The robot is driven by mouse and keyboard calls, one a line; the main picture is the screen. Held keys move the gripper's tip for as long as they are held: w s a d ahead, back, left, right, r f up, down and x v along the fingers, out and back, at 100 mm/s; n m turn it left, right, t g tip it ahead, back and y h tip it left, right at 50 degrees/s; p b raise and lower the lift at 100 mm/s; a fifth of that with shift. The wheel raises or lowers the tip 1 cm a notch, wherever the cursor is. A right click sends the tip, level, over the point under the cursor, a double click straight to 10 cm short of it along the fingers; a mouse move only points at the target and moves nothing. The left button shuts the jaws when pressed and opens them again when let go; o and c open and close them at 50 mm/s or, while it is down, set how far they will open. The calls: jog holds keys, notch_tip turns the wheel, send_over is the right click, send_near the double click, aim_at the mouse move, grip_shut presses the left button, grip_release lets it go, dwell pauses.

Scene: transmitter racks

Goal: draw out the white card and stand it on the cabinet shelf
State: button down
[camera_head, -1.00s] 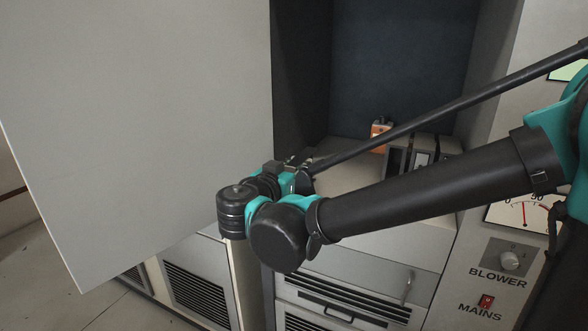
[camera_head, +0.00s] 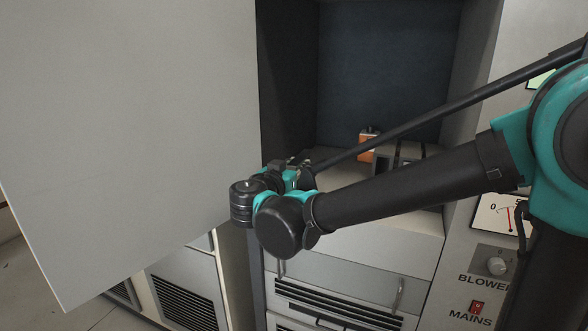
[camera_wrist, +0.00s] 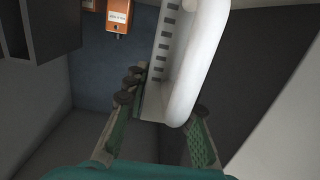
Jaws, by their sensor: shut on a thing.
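In the wrist view, my gripper (camera_wrist: 163,105) is shut on the white card (camera_wrist: 190,65). The card has a rounded white front edge and a flat side with a row of dark slots, and it runs up out of the picture between the fingers. In the head view, my gripper (camera_head: 284,170) is small and mostly hidden by my wrist, and the card cannot be made out. The cabinet shelf (camera_head: 340,160) lies behind my arm, inside the open cabinet with a dark blue back wall.
An orange box (camera_head: 367,146) stands on the shelf; the wrist view also shows it (camera_wrist: 118,16). A dark slotted rack (camera_head: 408,154) is right of it, partly behind my arm. A big grey door panel (camera_head: 125,130) stands open at left. A meter panel (camera_head: 487,255) is at right.

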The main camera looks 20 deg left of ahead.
aim_at(306, 156)
jog(key=shift+w+d, duration=0.15)
jog(key=shift+w, duration=1.6)
jog(key=shift+w+d, duration=0.15)
jog(key=shift+w, duration=1.55)
jog(key=shift+f, duration=0.75)
jog(key=c, duration=1.2)
grip_release()
